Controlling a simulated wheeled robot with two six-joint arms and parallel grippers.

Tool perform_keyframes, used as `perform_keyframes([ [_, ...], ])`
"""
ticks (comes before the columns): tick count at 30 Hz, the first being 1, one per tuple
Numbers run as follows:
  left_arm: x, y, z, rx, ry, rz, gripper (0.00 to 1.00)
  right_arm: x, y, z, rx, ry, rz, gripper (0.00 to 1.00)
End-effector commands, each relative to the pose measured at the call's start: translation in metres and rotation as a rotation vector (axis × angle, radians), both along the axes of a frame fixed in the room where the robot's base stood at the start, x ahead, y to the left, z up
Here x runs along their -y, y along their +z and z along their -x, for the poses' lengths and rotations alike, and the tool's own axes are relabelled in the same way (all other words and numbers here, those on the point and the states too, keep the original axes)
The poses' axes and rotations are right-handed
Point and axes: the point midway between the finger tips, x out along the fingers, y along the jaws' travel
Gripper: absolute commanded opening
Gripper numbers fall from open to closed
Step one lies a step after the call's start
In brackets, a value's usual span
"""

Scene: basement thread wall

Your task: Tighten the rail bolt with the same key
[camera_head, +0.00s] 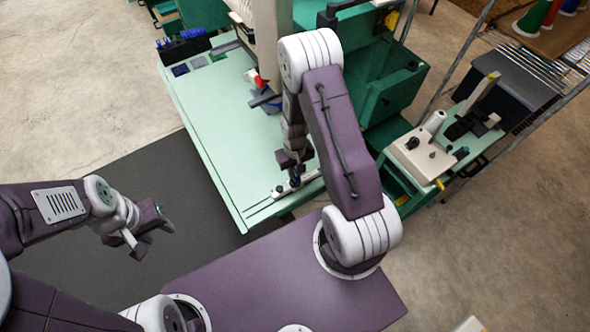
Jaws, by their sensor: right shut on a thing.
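A pale rail (262,208) runs along the front edge of the light green table (215,130). A small dark spot on it (277,190) may be a bolt, but it is too small to be sure. My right gripper (294,168) points down over the rail at the table's front right. It is shut on a small dark blue thing (295,181), possibly the key, mostly hidden by the fingers. I cannot tell whether its tip touches a bolt. My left gripper (149,232) is open and empty, over the dark floor mat left of the table.
A green cabinet (385,85) stands behind my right arm. To its right, a pale machine (422,155) sits on a green stand beside a wire rack (535,68). A dark tray with blue items (184,46) lies at the table's back left. The table's left middle is clear.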

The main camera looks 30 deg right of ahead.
Motion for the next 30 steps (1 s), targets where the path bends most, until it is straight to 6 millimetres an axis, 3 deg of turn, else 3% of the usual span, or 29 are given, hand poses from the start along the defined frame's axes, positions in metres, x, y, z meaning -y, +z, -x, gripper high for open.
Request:
perform_keyframes([
  [11,0.000,0.006,0.000,0.000,0.000,0.000,0.40,0.000,0.006,0.000,0.000,0.071,0.000,0.00],
  [30,0.000,0.054,0.000,0.000,0.000,0.000,0.40,0.000,0.061,0.000,0.001,0.070,0.000,0.00],
])
